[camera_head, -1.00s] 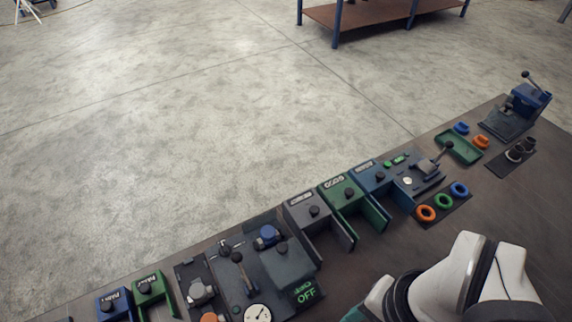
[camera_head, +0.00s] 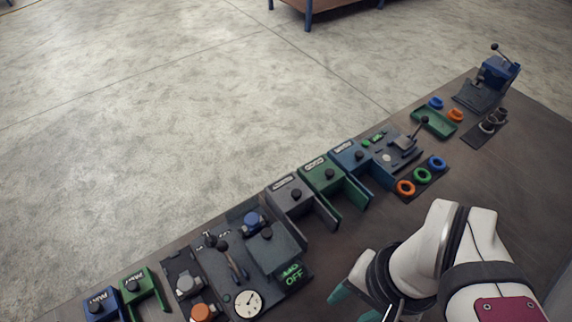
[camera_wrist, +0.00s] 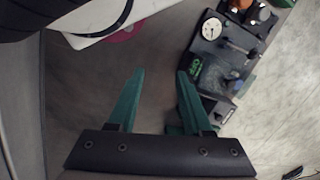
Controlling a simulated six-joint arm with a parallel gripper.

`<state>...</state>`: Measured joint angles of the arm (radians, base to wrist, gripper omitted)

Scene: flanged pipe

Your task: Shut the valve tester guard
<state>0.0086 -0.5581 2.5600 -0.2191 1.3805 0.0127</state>
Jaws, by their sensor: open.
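The valve tester (camera_head: 215,262) is a dark panel at the lower middle of the head view, with a white round gauge (camera_head: 248,303), a lever (camera_head: 232,262), a blue valve part (camera_head: 252,222) and a green OFF display (camera_head: 292,276). A dark grey box-like cover with a black knob (camera_head: 276,252) stands at its right side; I cannot tell for sure whether it is the guard. The tester also shows at the upper right of the wrist view (camera_wrist: 228,47). My gripper (camera_wrist: 160,73) is open and empty, its teal fingers over bare bench beside the tester's display side.
Grey (camera_head: 290,198), green (camera_head: 322,180) and blue (camera_head: 352,160) bins stand right of the tester. Coloured rings (camera_head: 422,175) lie on a mat beyond. Small blue (camera_head: 100,304) and green (camera_head: 140,284) holders stand at left. Bare bench lies in front of the bins.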

